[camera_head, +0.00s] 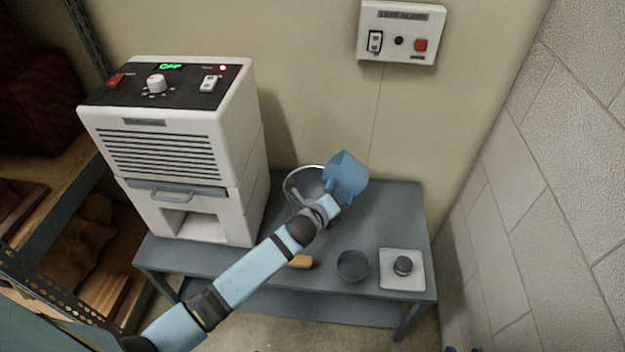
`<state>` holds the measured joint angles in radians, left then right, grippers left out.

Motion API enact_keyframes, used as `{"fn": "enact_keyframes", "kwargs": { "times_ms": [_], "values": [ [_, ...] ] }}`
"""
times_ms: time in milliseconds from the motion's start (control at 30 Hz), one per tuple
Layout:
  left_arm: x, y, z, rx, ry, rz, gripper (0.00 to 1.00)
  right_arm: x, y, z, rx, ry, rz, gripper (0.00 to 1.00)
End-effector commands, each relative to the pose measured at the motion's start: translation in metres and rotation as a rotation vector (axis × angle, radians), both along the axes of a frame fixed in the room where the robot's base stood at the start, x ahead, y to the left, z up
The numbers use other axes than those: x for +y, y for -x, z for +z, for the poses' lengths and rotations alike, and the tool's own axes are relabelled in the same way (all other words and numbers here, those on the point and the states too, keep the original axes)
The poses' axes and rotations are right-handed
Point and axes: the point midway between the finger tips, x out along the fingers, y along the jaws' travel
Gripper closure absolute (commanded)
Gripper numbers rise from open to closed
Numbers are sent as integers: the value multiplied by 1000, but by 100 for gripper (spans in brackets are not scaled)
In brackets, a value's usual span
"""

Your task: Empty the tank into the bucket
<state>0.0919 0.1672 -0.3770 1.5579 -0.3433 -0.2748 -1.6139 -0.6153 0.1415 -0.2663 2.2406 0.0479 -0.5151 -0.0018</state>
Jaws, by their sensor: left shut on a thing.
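The tank (347,176) is a translucent blue box, held tilted above the table at the bucket's right side. The bucket (291,188) is a round, pale metal pail on the table, partly hidden behind my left wrist and the tank. My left gripper (328,207) is shut on the tank at its lower left side; the fingers are small and hard to make out. I cannot see any water. The white dehumidifier (188,150) stands at the left with an open, empty bay low in its front. Two small dark tips at the bottom edge may be my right gripper (464,350).
The grey table (395,220) also holds a dark round bowl (352,266), a white plate with a dark knob (402,265) and a tan object (300,262) by my forearm. A leak alarm panel (400,32) is on the back wall. Shelving stands left, a block wall right.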

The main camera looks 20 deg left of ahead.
Motion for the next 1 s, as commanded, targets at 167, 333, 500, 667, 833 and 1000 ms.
{"fn": "enact_keyframes", "kwargs": {
  "times_ms": [167,333,500,667,833,1000],
  "values": [
    [-1,-1,16,15,-151,0,100,-4,2,12,29,31,-6,57],
    [-7,-2,21,30,-307,0,100,-8,4,15,54,56,-11,57],
    [-28,-4,2,51,-523,-1,100,-9,5,13,65,67,-12,57],
    [-42,-6,-10,70,-721,0,100,-10,6,18,74,62,-15,57],
    [-51,-7,-19,86,-870,2,100,-10,7,20,84,57,-19,57],
    [-55,-7,-24,93,-933,2,100,-11,8,14,97,59,-20,57]
  ]
}}
